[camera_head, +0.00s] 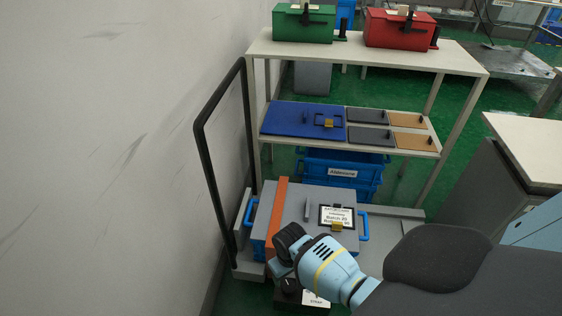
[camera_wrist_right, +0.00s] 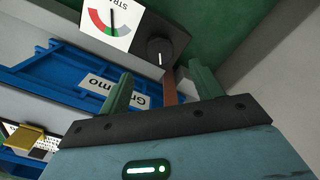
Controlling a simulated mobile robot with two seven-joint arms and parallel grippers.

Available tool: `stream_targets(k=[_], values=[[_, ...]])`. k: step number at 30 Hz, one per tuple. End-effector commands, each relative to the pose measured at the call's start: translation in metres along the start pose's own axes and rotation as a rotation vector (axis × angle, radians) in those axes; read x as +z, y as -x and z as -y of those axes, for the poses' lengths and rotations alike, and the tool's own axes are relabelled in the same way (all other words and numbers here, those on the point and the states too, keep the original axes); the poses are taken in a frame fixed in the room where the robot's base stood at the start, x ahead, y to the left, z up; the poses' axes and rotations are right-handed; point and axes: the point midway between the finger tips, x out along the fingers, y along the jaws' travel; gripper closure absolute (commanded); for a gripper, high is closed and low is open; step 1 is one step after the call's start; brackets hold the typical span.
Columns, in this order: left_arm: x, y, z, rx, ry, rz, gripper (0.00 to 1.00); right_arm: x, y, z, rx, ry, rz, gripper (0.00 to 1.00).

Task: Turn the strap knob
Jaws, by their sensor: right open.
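The strap knob (camera_wrist_right: 160,52) is round and black with a white mark. In the right wrist view it sits on a dark box beside a white dial plate (camera_wrist_right: 110,22) with a red, grey and green scale and a black needle. In the head view the black knob box (camera_head: 289,291) is partly hidden below my right gripper (camera_head: 281,262). In the wrist view the green fingers of the right gripper (camera_wrist_right: 161,84) are apart, with nothing between them. The knob appears beyond the fingertips, roughly between them. My left gripper is not in view.
A grey-lidded blue crate (camera_head: 263,210) with an orange strap (camera_head: 277,215) sits on a grey base beside a black upright frame (camera_head: 205,170). Behind stands a shelf table (camera_head: 365,60) holding green and red boxes. A wall closes the left side.

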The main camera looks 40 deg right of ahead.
Motion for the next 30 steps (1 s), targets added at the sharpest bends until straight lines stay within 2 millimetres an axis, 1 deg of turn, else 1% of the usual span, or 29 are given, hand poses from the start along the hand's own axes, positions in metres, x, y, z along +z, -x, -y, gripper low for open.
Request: stream_targets(k=[2, 5, 12, 15, 18, 22, 30], values=[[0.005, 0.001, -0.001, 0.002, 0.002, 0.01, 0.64, 0.0, -0.004, 0.0, 0.0, 0.0, 0.0, 0.35], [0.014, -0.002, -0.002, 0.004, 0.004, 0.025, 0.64, 0.001, -0.015, 0.0, 0.001, 0.0, 0.002, 0.35], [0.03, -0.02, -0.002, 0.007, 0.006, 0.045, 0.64, 0.002, -0.053, 0.0, 0.001, 0.001, 0.003, 0.35], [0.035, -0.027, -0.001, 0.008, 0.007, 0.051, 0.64, 0.001, -0.065, 0.0, 0.001, 0.001, 0.002, 0.35], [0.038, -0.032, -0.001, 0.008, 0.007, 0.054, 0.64, 0.001, -0.073, 0.0, 0.001, 0.001, 0.0, 0.35], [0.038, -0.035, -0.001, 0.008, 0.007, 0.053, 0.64, 0.001, -0.078, 0.0, 0.001, 0.001, -0.001, 0.35], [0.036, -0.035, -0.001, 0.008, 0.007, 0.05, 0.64, 0.0, -0.078, 0.0, 0.001, 0.001, -0.002, 0.35]])
